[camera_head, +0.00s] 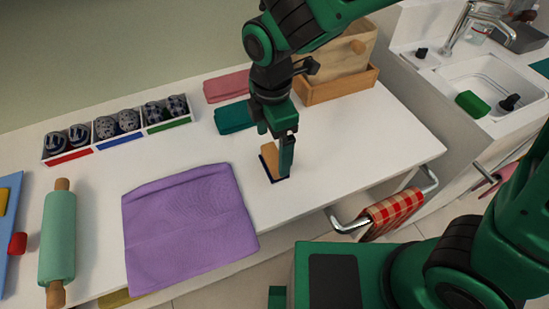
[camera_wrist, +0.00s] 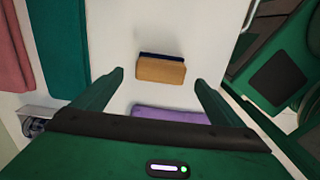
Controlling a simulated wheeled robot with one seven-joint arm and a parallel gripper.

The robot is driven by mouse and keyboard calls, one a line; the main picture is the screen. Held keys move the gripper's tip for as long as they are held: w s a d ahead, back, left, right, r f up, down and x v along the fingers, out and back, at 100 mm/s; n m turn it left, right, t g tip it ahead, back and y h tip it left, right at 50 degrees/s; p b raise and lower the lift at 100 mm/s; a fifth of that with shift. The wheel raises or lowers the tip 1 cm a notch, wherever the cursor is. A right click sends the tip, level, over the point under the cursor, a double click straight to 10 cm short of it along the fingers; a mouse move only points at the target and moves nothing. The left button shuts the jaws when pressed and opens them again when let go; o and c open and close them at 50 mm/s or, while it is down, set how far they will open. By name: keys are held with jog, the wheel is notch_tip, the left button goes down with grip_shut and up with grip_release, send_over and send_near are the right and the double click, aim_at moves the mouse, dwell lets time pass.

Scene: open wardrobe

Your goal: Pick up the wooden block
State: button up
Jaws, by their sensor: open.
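The wooden block (camera_head: 269,157) is a small tan piece with a dark blue layer along one side. It lies on the white counter, partly hidden behind my gripper in the head view. My gripper (camera_head: 286,158) points down just over it. In the wrist view the block (camera_wrist: 161,70) lies ahead of the open fingers (camera_wrist: 159,79), centred between them, with a gap on both sides. The fingers look empty. How high the fingertips are above the counter is hard to tell.
A purple cloth (camera_head: 190,228) lies left of the block. Teal (camera_head: 233,118) and pink (camera_head: 227,87) folded cloths, a wooden box (camera_head: 338,72) and a divided tray (camera_head: 119,139) are farther back. A green rolling pin (camera_head: 58,235) lies left. Counter right of the block is clear.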

aim_at(274, 155)
notch_tip(274, 155, down, 5)
jog(key=shift+d, duration=0.1)
dwell(0.3)
jog(key=shift+w, duration=0.1)
jog(key=c, duration=1.3)
jog(key=shift+c, duration=0.2)
